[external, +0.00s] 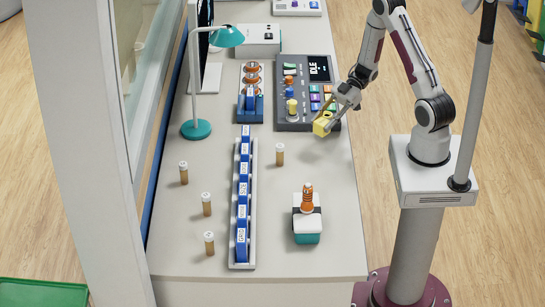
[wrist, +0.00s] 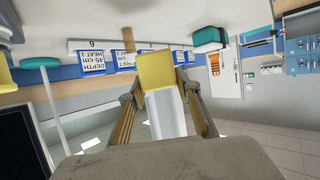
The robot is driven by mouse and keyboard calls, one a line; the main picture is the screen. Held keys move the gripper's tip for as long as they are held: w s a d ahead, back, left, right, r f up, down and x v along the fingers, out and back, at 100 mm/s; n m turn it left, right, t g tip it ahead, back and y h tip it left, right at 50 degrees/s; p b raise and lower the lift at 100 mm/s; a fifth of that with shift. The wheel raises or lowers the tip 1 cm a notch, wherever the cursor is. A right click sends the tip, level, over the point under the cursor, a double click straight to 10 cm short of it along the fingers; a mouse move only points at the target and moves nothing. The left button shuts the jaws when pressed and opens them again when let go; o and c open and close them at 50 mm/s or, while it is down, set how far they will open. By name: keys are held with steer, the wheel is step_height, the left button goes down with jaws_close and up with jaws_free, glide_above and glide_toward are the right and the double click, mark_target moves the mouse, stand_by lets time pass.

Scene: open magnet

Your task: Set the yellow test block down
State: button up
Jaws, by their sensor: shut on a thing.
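The yellow test block (external: 322,126) is held in my gripper (external: 331,118), by the front right corner of the grey control panel (external: 293,119). In the wrist view the block (wrist: 157,70) sits between the two fingertips of my gripper (wrist: 157,84), which are shut on its sides. The block looks a little above the white table (external: 330,175), near its right edge. The exact gap under it cannot be told. Part of the block is hidden by the fingers in the external view.
A long rack of blue labelled pieces (external: 242,190) runs down the table. Several small brown vials (external: 207,204) stand around it. A white and teal holder with an orange piece (external: 307,222) stands near the front. A teal lamp (external: 197,129) is at left. The right-middle tabletop is clear.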

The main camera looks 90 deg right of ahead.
steer(key=shift+w+d+r+m, duration=0.15)
steer(key=shift+w+d+m, duration=0.15)
steer(key=shift+w+d, duration=0.15)
steer(key=shift+f, duration=2.95)
steer(key=shift+f, duration=2.1)
steer(key=shift+f, duration=0.1)
steer(key=o, duration=1.2)
